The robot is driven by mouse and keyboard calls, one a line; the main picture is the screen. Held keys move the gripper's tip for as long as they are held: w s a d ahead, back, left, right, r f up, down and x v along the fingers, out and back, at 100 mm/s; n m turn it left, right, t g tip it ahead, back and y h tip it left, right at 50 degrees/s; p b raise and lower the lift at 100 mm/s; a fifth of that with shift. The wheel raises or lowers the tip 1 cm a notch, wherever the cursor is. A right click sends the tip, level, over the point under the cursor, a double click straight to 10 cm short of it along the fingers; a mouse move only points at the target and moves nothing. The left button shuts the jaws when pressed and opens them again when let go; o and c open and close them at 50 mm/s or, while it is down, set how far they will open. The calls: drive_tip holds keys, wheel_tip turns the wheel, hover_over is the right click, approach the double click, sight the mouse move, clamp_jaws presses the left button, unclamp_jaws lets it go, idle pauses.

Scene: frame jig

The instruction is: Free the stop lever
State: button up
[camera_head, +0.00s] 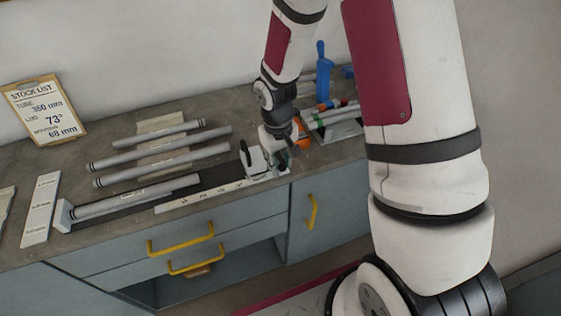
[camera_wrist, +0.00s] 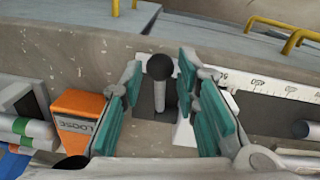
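The stop lever, a pale post with a black ball knob (camera_wrist: 160,67), stands between my gripper's two teal finger pads in the wrist view. My gripper (camera_wrist: 160,108) is open, with a visible gap between each pad and the post. An orange block (camera_wrist: 82,112) with a label reading "LOOSE" sits just left of the left finger; its orange also shows in the head view (camera_head: 303,140). In the head view my gripper (camera_head: 277,150) is low at the white stop at the right end of the ruler (camera_head: 200,195), and it hides the lever's knob there.
Several grey tubes (camera_head: 160,158) lie on the bench to the left. A stock list clipboard (camera_head: 44,110) leans on the wall. A blue upright tool (camera_head: 322,75) and coloured-banded tubes (camera_head: 330,115) lie right of my gripper. Yellow drawer handles (camera_head: 182,240) project from the bench front.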

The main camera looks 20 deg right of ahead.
clamp_jaws()
